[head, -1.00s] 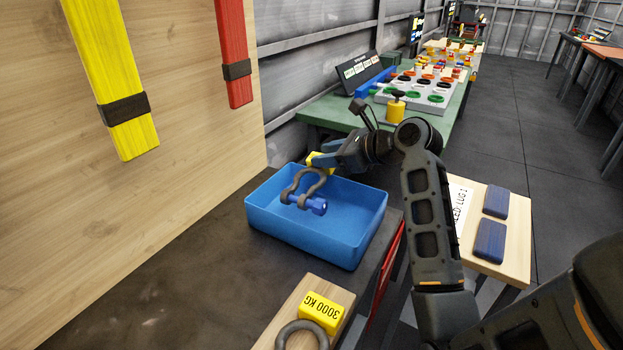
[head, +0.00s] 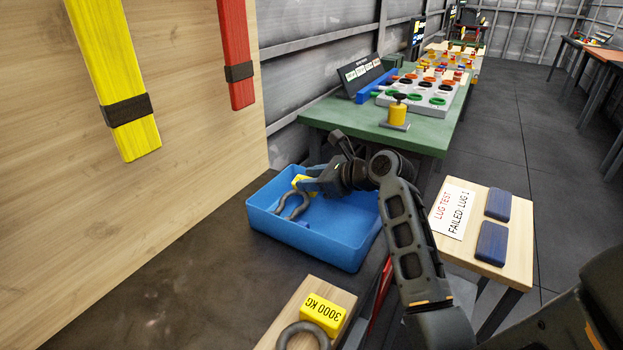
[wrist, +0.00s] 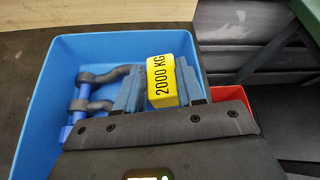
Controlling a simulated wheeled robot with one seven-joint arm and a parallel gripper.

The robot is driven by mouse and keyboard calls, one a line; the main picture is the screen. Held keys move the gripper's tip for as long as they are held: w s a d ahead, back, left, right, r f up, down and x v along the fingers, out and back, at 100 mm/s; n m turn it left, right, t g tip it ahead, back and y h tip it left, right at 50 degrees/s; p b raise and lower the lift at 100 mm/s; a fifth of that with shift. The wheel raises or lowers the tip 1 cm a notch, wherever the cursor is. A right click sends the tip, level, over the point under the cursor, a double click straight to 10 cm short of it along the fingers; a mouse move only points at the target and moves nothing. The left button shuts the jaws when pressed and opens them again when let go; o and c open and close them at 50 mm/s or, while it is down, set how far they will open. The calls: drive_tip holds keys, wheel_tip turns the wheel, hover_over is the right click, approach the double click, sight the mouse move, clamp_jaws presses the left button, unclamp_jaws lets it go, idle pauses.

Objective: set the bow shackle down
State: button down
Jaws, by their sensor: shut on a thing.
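The bow shackle is grey with a blue pin and a yellow tag. In the head view its grey bow (head: 294,205) shows inside the blue tray (head: 340,258), low between the walls. In the wrist view the shackle (wrist: 99,78) lies at the left of the tray, with its blue pin beside the left wall. My gripper (head: 306,186) is shut on the yellow block marked 2000 KG (wrist: 161,80), which is at the shackle's end. The gripper reaches down into the tray. I cannot tell whether the shackle touches the tray floor.
A tall wooden panel (head: 180,140) stands at the left. The dark bench top (head: 190,280) left of the tray is clear.

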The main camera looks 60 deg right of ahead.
drive_tip(key=c, duration=0.7)
unclamp_jaws()
drive_tip(key=shift+f, duration=0.1)
drive_tip(key=shift+s+r, duration=0.2)
drive_tip(key=v, duration=1.1)
drive_tip(key=shift+s, duration=0.3)
drive_tip(key=shift+r, duration=0.1)
